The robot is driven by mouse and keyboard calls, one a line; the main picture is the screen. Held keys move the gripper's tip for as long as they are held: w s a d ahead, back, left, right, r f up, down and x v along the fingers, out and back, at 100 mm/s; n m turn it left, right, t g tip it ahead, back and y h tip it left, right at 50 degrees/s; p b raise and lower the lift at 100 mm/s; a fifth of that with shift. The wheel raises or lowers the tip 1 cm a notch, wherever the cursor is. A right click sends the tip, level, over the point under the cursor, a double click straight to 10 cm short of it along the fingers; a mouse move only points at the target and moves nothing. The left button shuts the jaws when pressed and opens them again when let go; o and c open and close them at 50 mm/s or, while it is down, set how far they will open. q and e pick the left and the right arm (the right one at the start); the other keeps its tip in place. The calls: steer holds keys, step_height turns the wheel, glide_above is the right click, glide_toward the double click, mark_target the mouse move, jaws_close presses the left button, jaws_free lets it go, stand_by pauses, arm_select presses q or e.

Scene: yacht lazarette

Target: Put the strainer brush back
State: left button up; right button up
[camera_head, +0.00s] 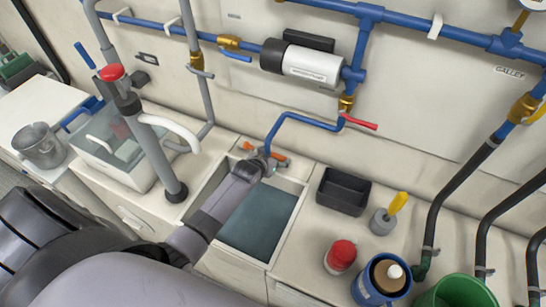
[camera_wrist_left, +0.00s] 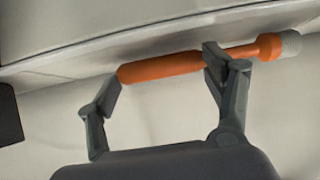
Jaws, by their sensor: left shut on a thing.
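The strainer brush has an orange handle (camera_wrist_left: 160,67) and a grey bristled end (camera_wrist_left: 290,43) in the left wrist view. My left gripper (camera_wrist_left: 165,85) is shut on it, with the brush lying across the fingers and the bristled end sticking out to the right. In the head view my left gripper (camera_head: 264,157) is over the back edge of the recessed basin, close to the wall. Orange parts of the brush (camera_head: 281,157) show on both sides of the fingers there. My right gripper is not in view.
A black open tray (camera_head: 342,191) stands right of the basin (camera_head: 262,222). Near it are a yellow-handled tool (camera_head: 396,204) in a grey base, a red-capped jar (camera_head: 340,257), a blue bucket (camera_head: 363,289) and a green bucket (camera_head: 460,292). A blue pipe with a red lever (camera_head: 360,122) hangs close above.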

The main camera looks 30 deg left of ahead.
arm_select(q)
steer(key=shift+f, duration=0.25)
steer(key=o, duration=1)
steer(key=shift+c, duration=0.2)
steer(key=shift+o, duration=1.4)
steer(key=v, duration=1.2)
